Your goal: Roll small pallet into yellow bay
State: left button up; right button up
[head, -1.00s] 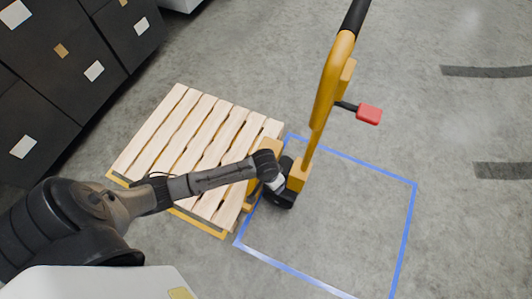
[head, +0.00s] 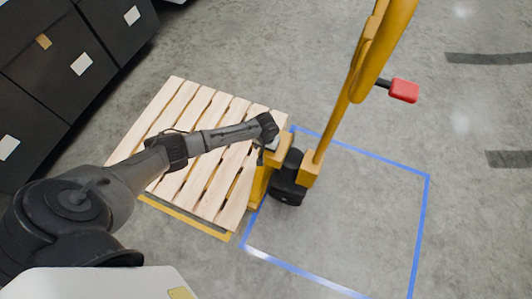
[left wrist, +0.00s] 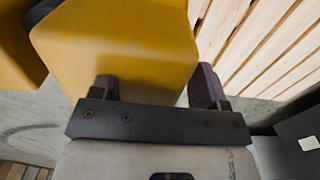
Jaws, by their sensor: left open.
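The small wooden pallet (head: 200,150) lies flat left of centre in the head view; its slats also show in the left wrist view (left wrist: 262,45). Yellow floor lines (head: 185,216) run along its near edge; the pallet hides most of that yellow bay. A yellow pallet jack (head: 310,172) stands at the pallet's right end, its handle rising to the upper right. Its forks are hidden. My left gripper (head: 268,143) is open at the jack's yellow body. In the left wrist view, its fingers (left wrist: 155,88) are apart, with the yellow body (left wrist: 115,45) in front. My right gripper is out of view.
A blue-outlined bay (head: 423,225) lies right of the pallet, with the jack's wheel at its left edge. Dark stacked totes (head: 50,80) stand at the upper left. A red pad (head: 404,90) sticks out from the jack. Grey floor is clear to the right.

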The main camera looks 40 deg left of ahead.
aim_at(266, 153)
pick_arm(q)
jog(key=shift+f+b, duration=1.3)
jog(key=shift+f, duration=1.35)
jog(key=shift+d, duration=0.1)
